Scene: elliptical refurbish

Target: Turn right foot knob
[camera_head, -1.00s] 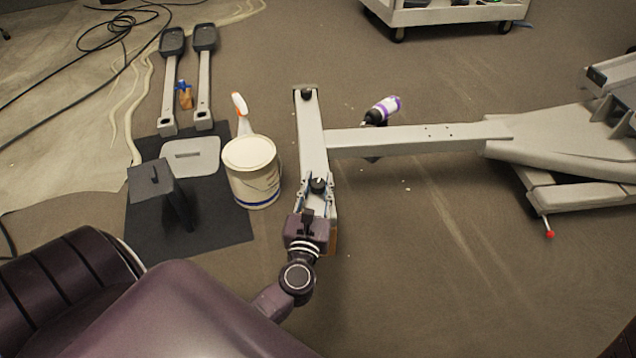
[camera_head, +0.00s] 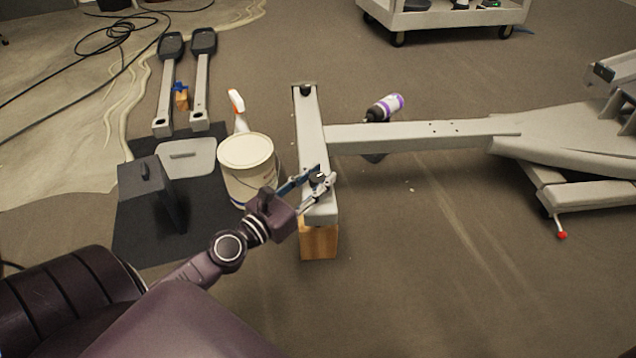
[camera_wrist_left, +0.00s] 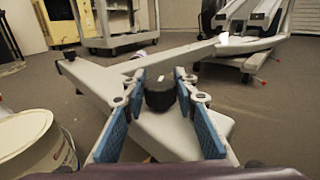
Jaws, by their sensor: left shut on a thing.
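The elliptical's foot bar (camera_head: 311,130) lies across the end of its long beam, with a wooden block (camera_head: 319,241) under its near end. A black foot knob (camera_head: 318,177) sits on top of the bar's near end. My left gripper (camera_head: 318,181) comes from the lower left with its fingers on both sides of this knob and is shut on it. In the left wrist view the knob (camera_wrist_left: 160,95) shows between the fingertips, beyond the blue pads. A second black knob (camera_head: 306,90) is at the bar's far end. My right gripper is not in view.
A white bucket (camera_head: 247,168) stands close left of my left gripper, with a spray bottle (camera_head: 237,110) behind it. A purple-white bottle (camera_head: 385,108) lies by the beam (camera_head: 420,134). A black mat (camera_head: 140,228) holds parts at left.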

